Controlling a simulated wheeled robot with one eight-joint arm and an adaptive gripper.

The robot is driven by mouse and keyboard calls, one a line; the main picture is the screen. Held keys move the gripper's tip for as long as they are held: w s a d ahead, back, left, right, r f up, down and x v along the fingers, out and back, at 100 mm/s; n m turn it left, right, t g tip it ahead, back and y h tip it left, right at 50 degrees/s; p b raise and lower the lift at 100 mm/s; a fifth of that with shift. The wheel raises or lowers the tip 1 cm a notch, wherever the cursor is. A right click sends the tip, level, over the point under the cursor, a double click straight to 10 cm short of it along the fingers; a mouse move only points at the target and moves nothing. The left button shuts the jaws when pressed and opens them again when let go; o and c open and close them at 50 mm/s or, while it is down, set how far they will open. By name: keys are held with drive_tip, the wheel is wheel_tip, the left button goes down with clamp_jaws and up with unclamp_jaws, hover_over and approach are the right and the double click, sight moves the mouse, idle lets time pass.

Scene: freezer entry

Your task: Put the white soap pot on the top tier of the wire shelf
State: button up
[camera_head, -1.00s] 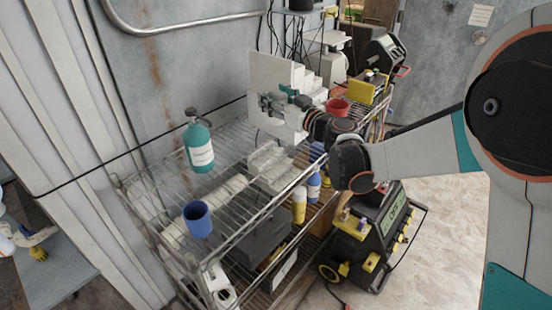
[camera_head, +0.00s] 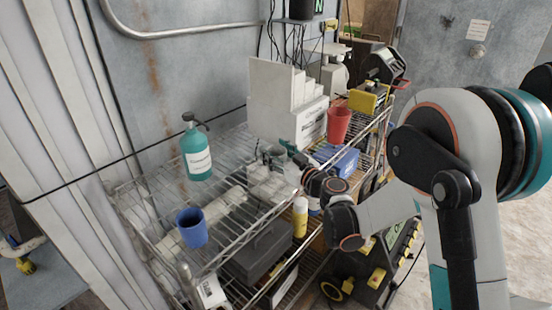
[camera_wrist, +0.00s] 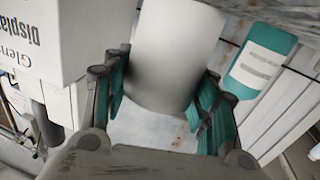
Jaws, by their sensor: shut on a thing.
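The white soap pot (camera_wrist: 175,50) is a plain white cylinder between the teal-padded fingers of my gripper (camera_wrist: 160,108) in the wrist view. My gripper is shut on it. In the head view my gripper (camera_head: 271,156) is over the top tier of the wire shelf (camera_head: 232,150), just in front of the white boxes. The pot cannot be made out clearly there, and I cannot tell whether it touches the wires.
A teal pump bottle (camera_head: 196,152) and a blue cup (camera_head: 191,227) stand on the top tier to the left. Stacked white boxes (camera_head: 270,95) stand behind my gripper, with a red cup (camera_head: 339,124) to the right. Bare wire lies between bottle and gripper.

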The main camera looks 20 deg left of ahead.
drive_tip(key=shift+f, duration=0.5)
drive_tip(key=shift+f, duration=0.2)
drive_tip(key=o, duration=1)
drive_tip(key=shift+o, duration=0.2)
drive_tip(key=p+v, duration=0.1)
drive_tip(key=v, duration=1.2)
drive_tip(key=shift+s+d+p, duration=0.15)
drive_tip(key=shift+d+p, duration=0.15)
drive_tip(key=shift+d, duration=0.1)
